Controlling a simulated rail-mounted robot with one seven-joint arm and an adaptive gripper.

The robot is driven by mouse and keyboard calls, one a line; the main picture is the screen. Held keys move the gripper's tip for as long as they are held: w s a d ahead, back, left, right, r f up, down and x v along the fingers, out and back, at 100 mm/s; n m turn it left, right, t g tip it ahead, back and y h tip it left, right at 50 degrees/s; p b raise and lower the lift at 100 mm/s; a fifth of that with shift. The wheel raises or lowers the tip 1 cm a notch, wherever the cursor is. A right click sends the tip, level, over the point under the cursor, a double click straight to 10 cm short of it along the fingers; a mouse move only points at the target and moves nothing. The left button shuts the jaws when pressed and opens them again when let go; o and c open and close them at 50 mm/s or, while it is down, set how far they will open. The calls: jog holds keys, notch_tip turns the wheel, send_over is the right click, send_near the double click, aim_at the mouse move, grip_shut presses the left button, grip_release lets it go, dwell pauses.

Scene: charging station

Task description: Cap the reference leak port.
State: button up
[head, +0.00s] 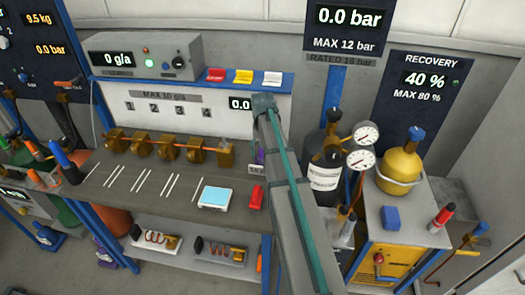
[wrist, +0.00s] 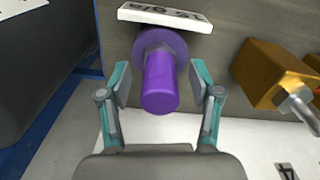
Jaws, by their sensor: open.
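In the wrist view my gripper (wrist: 160,84) is open, with one finger on each side of a purple cylinder (wrist: 160,82). The cylinder has a wider round flange and a hex section at its far end. I cannot tell whether the fingers touch it, or whether it is the cap or the port. A white label (wrist: 165,17) lies just beyond it. In the head view a sliver of the purple part (head: 258,156) shows beside my arm, which hides the gripper. A brass block (wrist: 270,75) with a silver fitting (wrist: 300,102) is to the right.
Several brass blocks (head: 160,147) line the back of the bench (head: 150,185). A pale blue-topped device (head: 215,197) and a red object (head: 256,197) lie near the front. Gauges (head: 366,134) and a dark cylinder (head: 324,155) stand close right of my arm.

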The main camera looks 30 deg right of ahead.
notch_tip(320, 180, up, 12)
dwell(0.6)
jog(key=shift+a, duration=0.1)
